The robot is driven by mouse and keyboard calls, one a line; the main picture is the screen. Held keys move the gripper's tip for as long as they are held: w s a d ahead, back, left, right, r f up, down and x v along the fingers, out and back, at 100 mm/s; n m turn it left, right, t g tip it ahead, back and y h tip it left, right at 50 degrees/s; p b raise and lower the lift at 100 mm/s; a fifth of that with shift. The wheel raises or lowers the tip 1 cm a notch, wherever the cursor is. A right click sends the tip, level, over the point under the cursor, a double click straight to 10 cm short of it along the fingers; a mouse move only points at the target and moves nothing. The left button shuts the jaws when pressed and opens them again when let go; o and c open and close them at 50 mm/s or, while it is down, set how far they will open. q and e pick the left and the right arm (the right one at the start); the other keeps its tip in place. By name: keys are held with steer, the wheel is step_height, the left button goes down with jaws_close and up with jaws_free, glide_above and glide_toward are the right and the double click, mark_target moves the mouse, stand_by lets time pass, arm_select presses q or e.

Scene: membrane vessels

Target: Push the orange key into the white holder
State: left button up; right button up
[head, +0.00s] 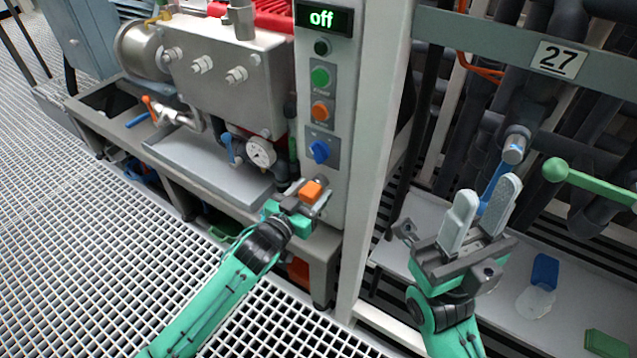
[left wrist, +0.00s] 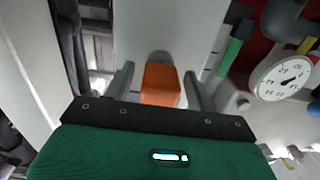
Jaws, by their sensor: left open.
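The orange key (head: 311,191) is a small orange block in front of the lower part of the pale control column, below the blue knob. In the left wrist view, the orange key (left wrist: 160,86) lies between the two fingers of my left gripper (left wrist: 158,80), with a gap on each side. My left gripper (head: 308,196) is open. A greyish rounded piece (left wrist: 160,57) shows just beyond the key; I cannot tell whether it is the white holder or how deep the key sits. My right gripper (head: 487,189) is open and empty, well to the right, before the pipes.
The control column (head: 345,120) carries an "off" display (head: 322,18), green and orange buttons and a blue knob (head: 319,151). A gauge (head: 261,153) and metal tray (head: 205,165) stand left. A green lever (head: 590,182) is near my right gripper. Grating floor is clear at left.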

mark_target(305, 200)
stand_by(0.6)
arm_select(q)
steer(key=shift+r+p, duration=0.1)
steer(key=shift+p, duration=0.3)
stand_by(0.3)
jaws_close()
steer(key=shift+s+a+p, duration=0.45)
steer(key=shift+s+p, duration=0.15)
steer(key=shift+p, duration=0.2)
steer(key=shift+p+v, duration=1.4)
steer(key=shift+v, duration=0.9)
